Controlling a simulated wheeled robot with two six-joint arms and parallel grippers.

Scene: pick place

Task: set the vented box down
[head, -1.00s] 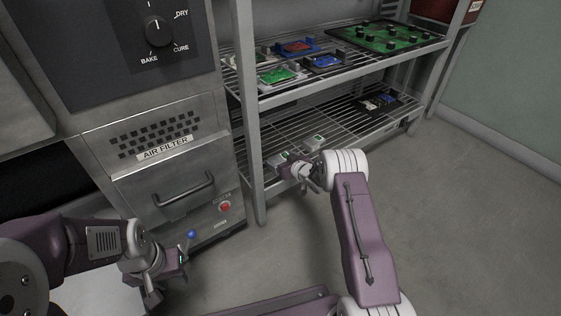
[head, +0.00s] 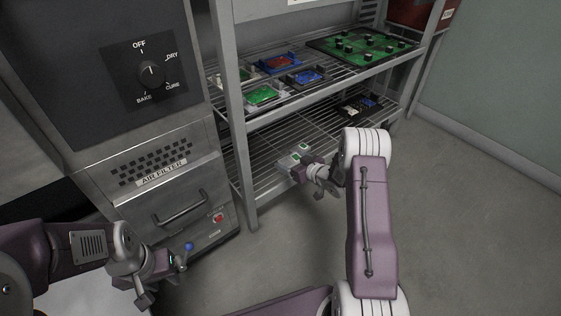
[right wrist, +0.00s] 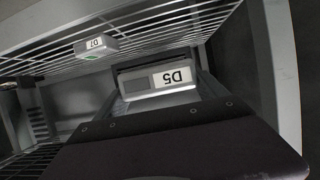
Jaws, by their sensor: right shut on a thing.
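The box marked D5 (right wrist: 158,82) is a pale grey box with a white label. I take it for the vented box, though I cannot make out vents. My right gripper (right wrist: 165,106) is shut on it. In the head view my right gripper (head: 302,171) reaches in at the lower wire shelf (head: 265,149), and the held box (head: 284,165) shows beside its tip. I cannot tell whether it touches the shelf. A similar box marked D7 (right wrist: 95,45) rests on the wires close by. My left gripper (head: 165,275) hangs low before the cabinet; its jaws are unclear.
The upper shelf (head: 287,88) carries red, blue and green boards and a large green board (head: 362,43). A dark tray (head: 361,105) lies further back on the lower shelf. The shelf post (head: 233,125) stands left. The oven cabinet (head: 150,190) is further left. Lower shelf wires are bare left of the boxes.

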